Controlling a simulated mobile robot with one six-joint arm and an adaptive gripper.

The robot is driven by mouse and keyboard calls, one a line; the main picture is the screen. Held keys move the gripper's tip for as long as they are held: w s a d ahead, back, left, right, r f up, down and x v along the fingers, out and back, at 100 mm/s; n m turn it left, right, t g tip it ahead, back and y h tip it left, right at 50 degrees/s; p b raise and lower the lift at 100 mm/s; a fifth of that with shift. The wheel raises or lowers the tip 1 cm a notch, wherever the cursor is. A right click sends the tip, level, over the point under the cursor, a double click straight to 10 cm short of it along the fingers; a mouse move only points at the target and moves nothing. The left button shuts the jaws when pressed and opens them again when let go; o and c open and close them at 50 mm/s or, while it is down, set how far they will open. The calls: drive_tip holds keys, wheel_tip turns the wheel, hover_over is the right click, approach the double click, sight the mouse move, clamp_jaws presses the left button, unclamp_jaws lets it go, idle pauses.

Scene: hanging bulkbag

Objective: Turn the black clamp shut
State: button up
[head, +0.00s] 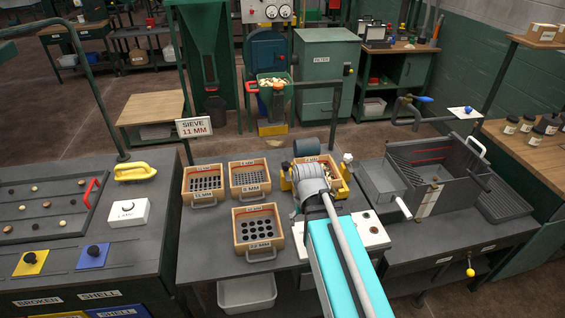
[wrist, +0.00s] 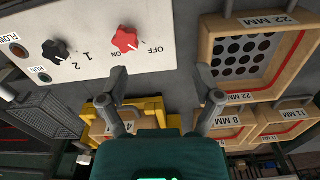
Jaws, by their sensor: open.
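My gripper (wrist: 162,76) is open and empty in the wrist view, its two grey fingers apart above the dark bench. In the head view my arm covers it. No part is plainly a black clamp. A dark upright fitting (head: 209,72) on the green tapered hopper or bag (head: 201,35) at the back may be it, but it is too small to tell. In the wrist view a black knob (wrist: 56,52) marked 1 and 2 and a red star knob (wrist: 125,40) marked ON and OFF sit on a white panel (wrist: 85,20), left of my fingers.
Wooden sieve boxes stand on the bench, including the 22 MM one (head: 239,226). A yellow frame (wrist: 98,163) lies below my fingers in the wrist view. A grey tank (head: 440,180) stands at right.

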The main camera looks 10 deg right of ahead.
drive_tip(key=w+r+m+p, duration=0.7)
drive_tip(key=w+m, duration=0.2)
drive_tip(key=w, duration=0.5)
wheel_tip(320, 180, up, 7)
drive_tip(key=m+p, duration=0.7)
drive_tip(key=m, duration=0.5)
hover_over(285, 163)
drive_tip(key=shift+s+a, duration=0.1)
drive_tip(key=shift+s, duration=0.05)
drive_tip(key=shift+b, duration=0.3)
wheel_tip(285, 163, down, 14)
drive_tip(key=b, duration=1.3)
drive_tip(key=shift+r+b, duration=0.1)
drive_tip(key=shift+b, duration=0.2)
